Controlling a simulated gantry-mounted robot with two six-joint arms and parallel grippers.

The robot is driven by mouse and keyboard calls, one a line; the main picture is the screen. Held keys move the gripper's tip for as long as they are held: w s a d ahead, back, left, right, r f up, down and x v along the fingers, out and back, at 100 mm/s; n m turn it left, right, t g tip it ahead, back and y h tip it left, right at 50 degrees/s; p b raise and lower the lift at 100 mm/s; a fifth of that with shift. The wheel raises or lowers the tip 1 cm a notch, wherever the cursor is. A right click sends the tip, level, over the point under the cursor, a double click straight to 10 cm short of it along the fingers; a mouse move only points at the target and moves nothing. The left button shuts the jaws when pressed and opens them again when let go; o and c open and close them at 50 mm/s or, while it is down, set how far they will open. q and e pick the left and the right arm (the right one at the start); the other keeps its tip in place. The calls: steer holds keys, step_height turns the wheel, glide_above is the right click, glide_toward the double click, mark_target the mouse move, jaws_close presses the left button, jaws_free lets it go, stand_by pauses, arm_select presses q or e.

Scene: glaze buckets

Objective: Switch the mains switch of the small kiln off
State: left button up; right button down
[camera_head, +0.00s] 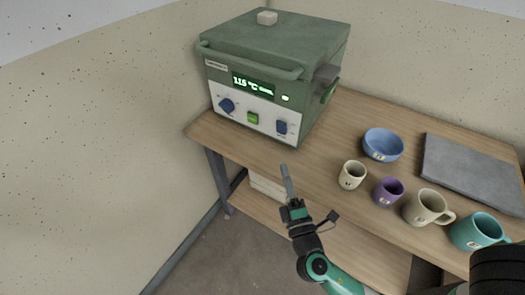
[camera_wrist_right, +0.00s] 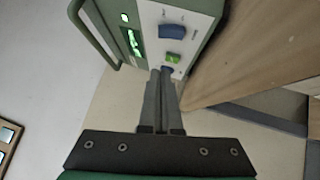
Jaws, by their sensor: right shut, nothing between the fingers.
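The small green kiln (camera_head: 275,45) stands at the left end of the table. Its white front panel has a lit display reading about 115 °C, a lit green square switch (camera_head: 253,118), a blue knob (camera_head: 227,106) to its left and a blue control (camera_head: 282,127) to its right. The labels are too small to read. My right gripper (camera_head: 285,168) is shut and empty, in front of the table and apart from the panel in the head view. My left gripper is not in view.
On the table (camera_head: 320,165), right of the kiln, are a blue bowl (camera_head: 383,144), a cream cup (camera_head: 352,175), a purple cup (camera_head: 388,191), a cream mug (camera_head: 427,207), a teal mug (camera_head: 478,231) and a grey slab (camera_head: 472,172). The kiln's handle bar (camera_head: 250,62) juts out above the panel.

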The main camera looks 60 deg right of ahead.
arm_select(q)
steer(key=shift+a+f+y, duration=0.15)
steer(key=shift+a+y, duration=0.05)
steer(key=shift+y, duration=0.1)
arm_select(e)
steer(key=shift+s+a+f+n, duration=0.2)
steer(key=shift+s+f+n, duration=0.05)
steer(key=shift+f+n, duration=0.35)
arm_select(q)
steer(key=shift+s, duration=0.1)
arm_select(e)
steer(key=shift+w+d, duration=0.1)
glide_toward(278, 126)
steer(key=w, duration=0.3)
steer(key=shift+w+r, duration=0.25)
steer(key=shift+w, duration=0.05)
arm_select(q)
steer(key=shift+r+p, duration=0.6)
arm_select(e)
steer(key=shift+w+d+r, duration=0.1)
steer(key=shift+d+r, duration=0.1)
steer(key=shift+d, duration=0.45)
steer(key=shift+s+d+r, duration=0.1)
steer(key=shift+d+r, duration=0.1)
steer(key=shift+d, duration=0.45)
steer(key=shift+w+d+r, duration=0.1)
steer(key=shift+d+r, duration=0.1)
steer(key=shift+d, duration=0.45)
